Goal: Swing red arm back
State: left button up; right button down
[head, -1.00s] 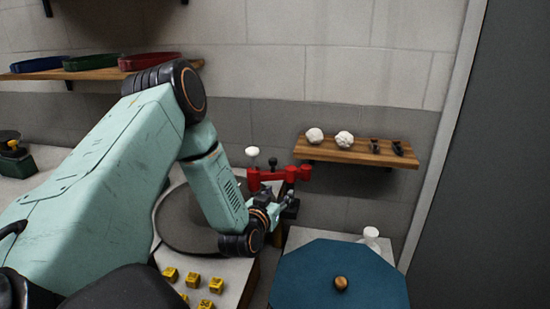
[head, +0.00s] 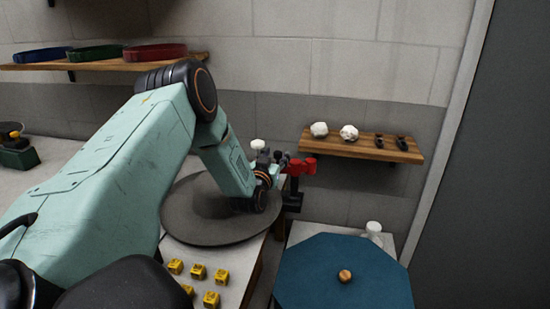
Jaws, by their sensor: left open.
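The red arm (head: 303,166) shows at the table's far right corner, on a dark mount (head: 293,200). Most of its left part is hidden behind my left gripper. A white knob (head: 257,145) shows just left of the gripper's fingers. My left gripper (head: 272,157) is open and close in front of the red arm; I cannot tell whether it touches it. My right gripper is not in view.
Several yellow blocks (head: 198,271) stand on the near table. A blue octagonal top with a wooden knob (head: 318,264) and a white bottle (head: 373,229) are at the right. A wall shelf (head: 350,149) holds white lumps and dark clips. Another shelf (head: 100,63) carries coloured bands.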

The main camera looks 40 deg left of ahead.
pick_arm(q)
jog(key=shift+w+d, duration=0.15)
jog(key=shift+d, duration=0.15)
jog(key=shift+a+f, duration=0.15)
jog(key=shift+a, duration=0.15)
jog(key=c, duration=0.4)
jog(key=shift+c, duration=0.9)
jog(key=shift+d, duration=0.2)
grip_shut()
jog(key=shift+a, duration=0.15)
